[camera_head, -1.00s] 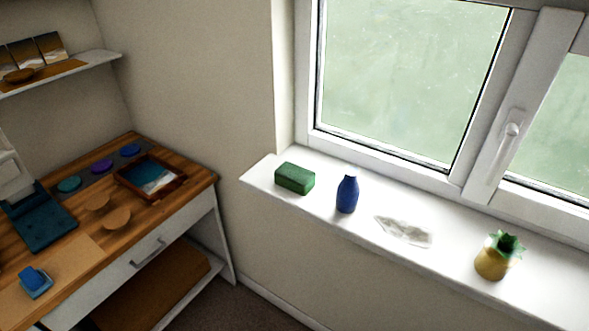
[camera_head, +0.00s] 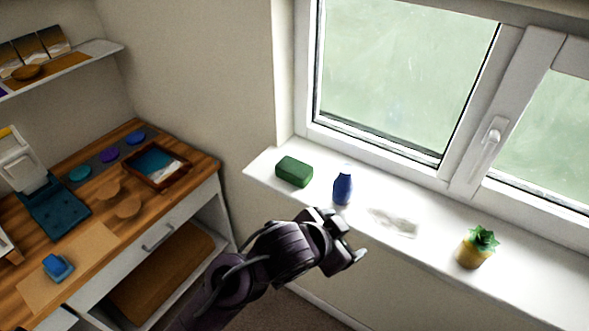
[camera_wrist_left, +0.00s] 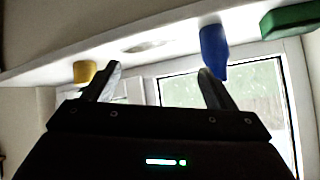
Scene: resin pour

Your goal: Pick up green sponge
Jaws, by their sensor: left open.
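The green sponge (camera_head: 294,171) lies flat at the left end of the white windowsill in the head view. It also shows at the upper right edge of the left wrist view (camera_wrist_left: 290,21), partly cut off by the frame. My left gripper (camera_head: 350,240) is open and empty, in front of the sill. It is apart from the sponge, to its right and nearer the camera. In the left wrist view its two fingers (camera_wrist_left: 161,70) are spread with nothing between them. My right gripper is not in view.
A blue vase (camera_head: 343,188) stands just right of the sponge on the windowsill (camera_head: 432,243). A flat pale item (camera_head: 394,222) and a yellow pot with a green plant (camera_head: 477,248) are farther right. The window is behind. A wooden workbench (camera_head: 90,247) stands at left.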

